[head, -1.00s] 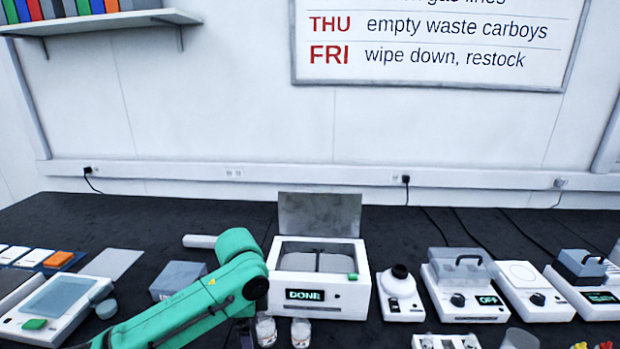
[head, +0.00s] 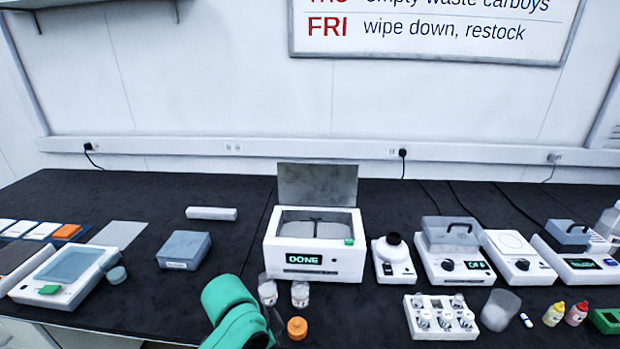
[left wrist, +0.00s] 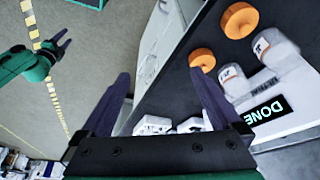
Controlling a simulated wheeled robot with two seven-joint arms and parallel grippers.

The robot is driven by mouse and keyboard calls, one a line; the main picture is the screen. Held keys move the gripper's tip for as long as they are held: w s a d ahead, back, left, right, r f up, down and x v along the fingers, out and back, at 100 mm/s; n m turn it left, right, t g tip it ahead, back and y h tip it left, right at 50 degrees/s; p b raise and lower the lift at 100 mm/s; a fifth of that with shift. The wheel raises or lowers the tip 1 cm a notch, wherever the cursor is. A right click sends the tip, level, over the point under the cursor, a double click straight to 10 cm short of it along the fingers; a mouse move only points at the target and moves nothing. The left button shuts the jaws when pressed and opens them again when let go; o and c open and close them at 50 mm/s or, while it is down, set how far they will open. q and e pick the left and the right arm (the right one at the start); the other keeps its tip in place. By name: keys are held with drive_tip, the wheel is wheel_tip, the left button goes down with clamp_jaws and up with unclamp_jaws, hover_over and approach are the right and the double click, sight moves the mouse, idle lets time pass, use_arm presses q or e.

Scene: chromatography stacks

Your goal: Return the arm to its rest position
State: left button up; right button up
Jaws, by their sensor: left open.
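My left arm (head: 232,312) is green and shows only at the bottom edge of the head view, in front of the centrifuge; its fingertips are not clear there. In the left wrist view my left gripper (left wrist: 160,95) is open, with its dark fingers apart and nothing between them. My right arm (left wrist: 22,65) shows at the left of that view, over the floor. Its gripper (left wrist: 57,42) looks open and empty.
The centrifuge (head: 315,262) stands lid up, reading DONE. Two vials (head: 268,291) (head: 300,294) stand before it, near an orange cap (head: 297,328); the wrist view shows two caps (left wrist: 240,20) (left wrist: 202,62). A vial rack (head: 441,331) stands right. Floor (left wrist: 105,50) is clear between my arms.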

use_arm(q)
drive_tip(key=s+a+f+n+t+y, duration=0.1)
drive_tip(key=s+a+f+n+y, duration=0.15)
drive_tip(key=s+a+n, duration=0.45)
drive_tip(key=s+a+f+n+t+y, duration=0.1)
drive_tip(key=s+a+f+n, duration=0.25)
drive_tip(key=a, duration=0.55)
drive_tip(key=s+a+f+g, duration=0.1)
drive_tip(key=s+f, duration=0.1)
drive_tip(key=f, duration=0.9)
drive_tip(key=s+f+g, duration=0.1)
drive_tip(key=s+f, duration=0.1)
drive_tip(key=f, duration=1)
drive_tip(key=s+a+f+g, duration=0.1)
drive_tip(key=s+a+f, duration=0.2)
drive_tip(key=s+f, duration=1.1)
drive_tip(key=shift+s, duration=1.15)
